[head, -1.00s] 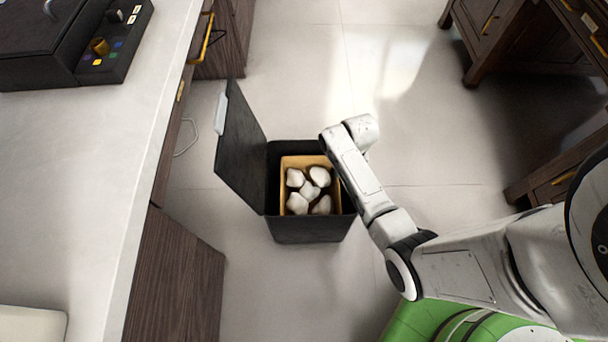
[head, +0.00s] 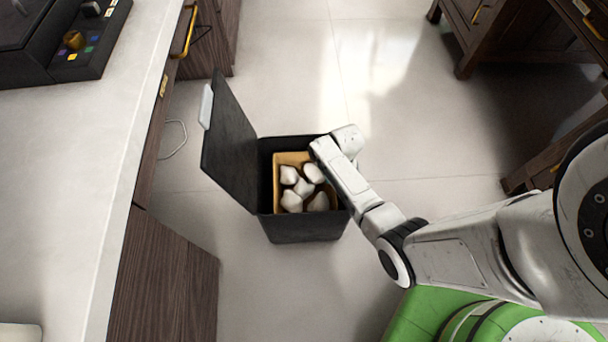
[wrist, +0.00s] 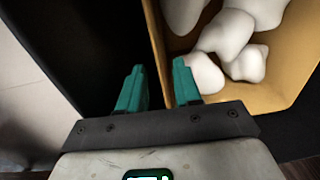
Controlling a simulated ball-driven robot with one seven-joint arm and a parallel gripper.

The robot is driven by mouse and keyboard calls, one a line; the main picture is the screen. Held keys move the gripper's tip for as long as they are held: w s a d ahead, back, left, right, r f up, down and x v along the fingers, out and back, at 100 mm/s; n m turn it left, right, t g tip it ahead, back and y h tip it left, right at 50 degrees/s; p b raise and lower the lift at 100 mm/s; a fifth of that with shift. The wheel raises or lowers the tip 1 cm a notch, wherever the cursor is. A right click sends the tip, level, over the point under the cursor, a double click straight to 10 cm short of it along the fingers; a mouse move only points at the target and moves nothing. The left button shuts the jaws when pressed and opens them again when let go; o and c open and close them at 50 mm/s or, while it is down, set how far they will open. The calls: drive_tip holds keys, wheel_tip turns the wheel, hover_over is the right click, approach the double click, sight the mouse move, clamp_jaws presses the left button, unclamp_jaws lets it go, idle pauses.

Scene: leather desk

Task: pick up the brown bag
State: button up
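The brown bag (head: 277,187) is a tan, open-topped, box-shaped bag holding several white crumpled lumps. It stands inside a black bin (head: 305,228) with its lid (head: 230,140) swung open to the left. In the wrist view the bag's tan inner wall (wrist: 268,104) fills the right side. My gripper (wrist: 159,78) shows there with two teal fingers apart and nothing held. The bag's left edge appears in the gap between the fingers, close to the right finger; contact cannot be told. In the head view my arm hides the fingers and covers the bag's upper right corner.
A pale counter (head: 60,190) over dark wood drawers runs along the left, with a black box (head: 90,40) on top. Dark wooden furniture (head: 490,40) stands at the upper right. The tiled floor (head: 400,130) around the bin is mostly clear.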

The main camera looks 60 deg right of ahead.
clamp_jaws()
idle(1.2)
